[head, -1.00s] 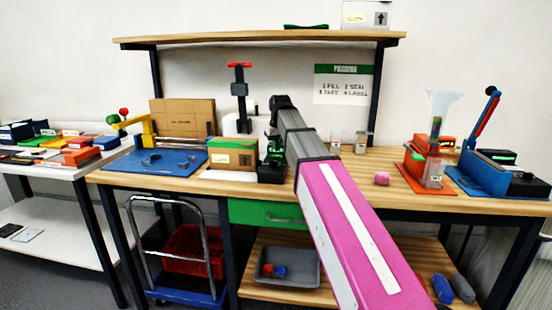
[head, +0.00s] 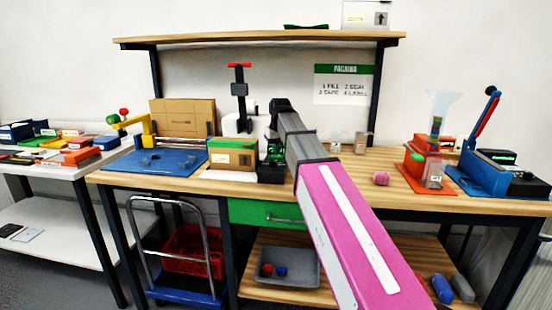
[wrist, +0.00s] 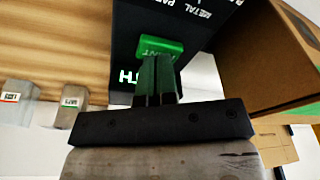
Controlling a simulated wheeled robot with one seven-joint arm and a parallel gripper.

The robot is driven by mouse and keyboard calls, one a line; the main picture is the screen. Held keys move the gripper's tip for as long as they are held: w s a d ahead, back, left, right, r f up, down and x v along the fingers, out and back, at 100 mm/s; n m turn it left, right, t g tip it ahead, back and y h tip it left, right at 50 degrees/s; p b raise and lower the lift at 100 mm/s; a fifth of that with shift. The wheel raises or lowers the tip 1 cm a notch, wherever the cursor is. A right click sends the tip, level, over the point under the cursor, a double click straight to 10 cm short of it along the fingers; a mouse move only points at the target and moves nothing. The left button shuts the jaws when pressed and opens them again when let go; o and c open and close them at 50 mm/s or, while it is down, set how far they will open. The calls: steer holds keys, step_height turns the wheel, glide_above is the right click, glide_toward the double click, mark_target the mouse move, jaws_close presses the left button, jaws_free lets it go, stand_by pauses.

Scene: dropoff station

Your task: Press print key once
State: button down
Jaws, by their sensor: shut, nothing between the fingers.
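The green print key (wrist: 160,46) sits on a black device (wrist: 200,22) with white lettering in the wrist view. Part of the key's label shows; the rest is hidden by my fingers. My gripper (wrist: 158,62) is shut and empty, its fingertips at the key's near edge. I cannot tell whether they touch or press it. In the head view the black device (head: 271,173) stands on the bench below my wrist, and my arm covers part of that area.
A cardboard box with green tape (head: 232,158) stands close beside the device, and also shows in the wrist view (wrist: 265,50). Small grey containers (wrist: 70,98) stand on the other side. A pink roll (head: 381,178) lies on the bench to the right, with clear wood around it.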

steer(key=shift+f, duration=0.4)
stand_by(0.4)
steer(key=shift+w+a+v, duration=0.1)
steer(key=shift+w+v, duration=0.1)
steer(key=shift+v, duration=0.95)
steer(key=shift+w+a+v, duration=0.1)
steer(key=shift+w+v, duration=0.15)
steer(key=shift+v, duration=0.9)
steer(key=shift+w+a+v, duration=0.1)
steer(key=shift+w+v, duration=0.1)
steer(key=shift+v, duration=1)
